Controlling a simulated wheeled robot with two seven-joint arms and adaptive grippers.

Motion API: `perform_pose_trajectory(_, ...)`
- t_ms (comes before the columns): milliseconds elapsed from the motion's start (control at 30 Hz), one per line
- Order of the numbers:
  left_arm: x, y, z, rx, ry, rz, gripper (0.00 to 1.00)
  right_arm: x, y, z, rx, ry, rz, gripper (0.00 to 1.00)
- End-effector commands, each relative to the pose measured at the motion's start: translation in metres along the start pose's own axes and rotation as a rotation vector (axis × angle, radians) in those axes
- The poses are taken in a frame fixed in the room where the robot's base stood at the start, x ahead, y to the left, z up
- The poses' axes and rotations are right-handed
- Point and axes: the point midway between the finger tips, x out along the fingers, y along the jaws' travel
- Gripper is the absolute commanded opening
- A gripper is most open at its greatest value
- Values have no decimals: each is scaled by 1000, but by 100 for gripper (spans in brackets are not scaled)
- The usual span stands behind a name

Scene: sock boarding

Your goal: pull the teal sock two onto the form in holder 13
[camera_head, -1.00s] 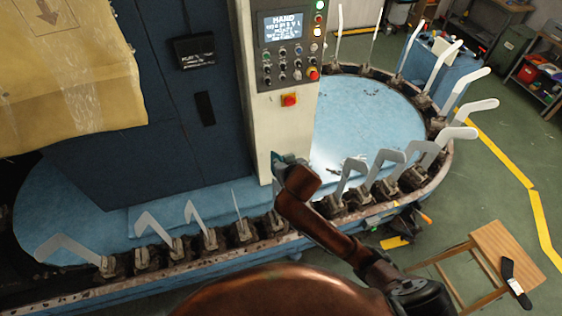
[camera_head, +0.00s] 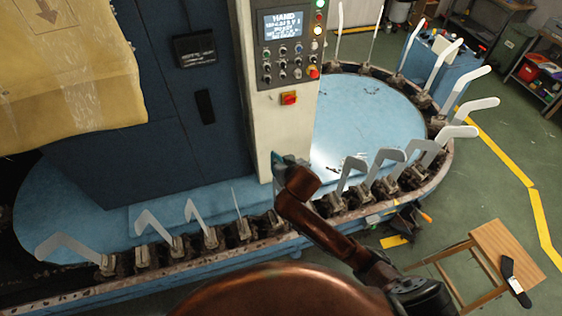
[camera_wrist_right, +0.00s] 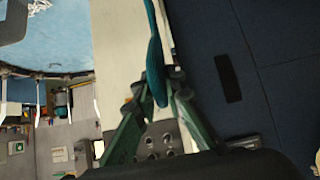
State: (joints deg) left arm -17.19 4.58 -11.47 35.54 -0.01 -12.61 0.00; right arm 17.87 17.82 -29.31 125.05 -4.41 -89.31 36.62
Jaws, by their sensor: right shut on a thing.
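My right gripper (camera_head: 284,162) is in front of the cream control column, above the row of forms. In the right wrist view its green fingers (camera_wrist_right: 158,100) are shut on a teal sock (camera_wrist_right: 155,72). The sock shows as a narrow teal strip running up from the fingertips, with a pale grey edge beside it. I cannot tell whether that edge is a form inside it. In the head view my wrist and arm hide most of the sock and the form behind them. No holder number is readable, so holder 13 cannot be picked out. My left gripper is not in view.
Pale forms stand in holders around the blue oval table (camera_head: 385,110); bare ones (camera_head: 350,172) stand right of my arm, others (camera_head: 155,228) left. The control column (camera_head: 265,130) is close behind my gripper.

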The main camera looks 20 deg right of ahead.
Motion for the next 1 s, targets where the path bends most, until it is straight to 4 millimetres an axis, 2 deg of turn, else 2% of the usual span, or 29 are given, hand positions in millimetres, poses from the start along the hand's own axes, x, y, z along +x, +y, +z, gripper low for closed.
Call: perform_pose_trajectory(1000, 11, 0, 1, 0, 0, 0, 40, 16, 0, 19, 0, 0, 0, 0)
